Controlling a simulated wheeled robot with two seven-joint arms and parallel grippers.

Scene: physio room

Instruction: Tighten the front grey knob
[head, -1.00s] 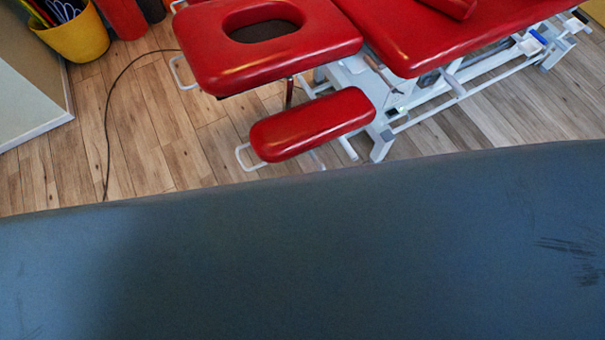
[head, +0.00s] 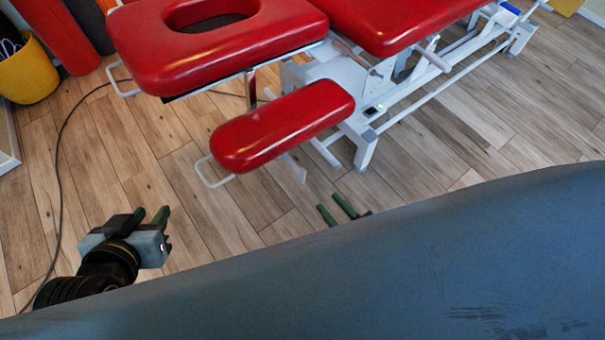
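A red treatment table (head: 225,50) with a white frame stands ahead. A lower red armrest pad (head: 283,125) hangs at its near end. I cannot clearly make out a grey knob; the parts under the pads are small and partly hidden. My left gripper (head: 151,215) is at the lower left, over the floor, with its green fingers apart and nothing between them. My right gripper (head: 335,209) shows only its two green fingers, apart and empty, below the armrest pad. The rest of it is hidden behind a blue-grey surface. Both grippers are clear of the table.
The broad, scuffed blue-grey surface (head: 400,270) fills the bottom and blocks the view below. A white base frame (head: 365,150) stands on the wooden floor. A dark cable (head: 58,190) runs along the floor at left, near a yellow bin (head: 28,75). Floor between armrest and grippers is clear.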

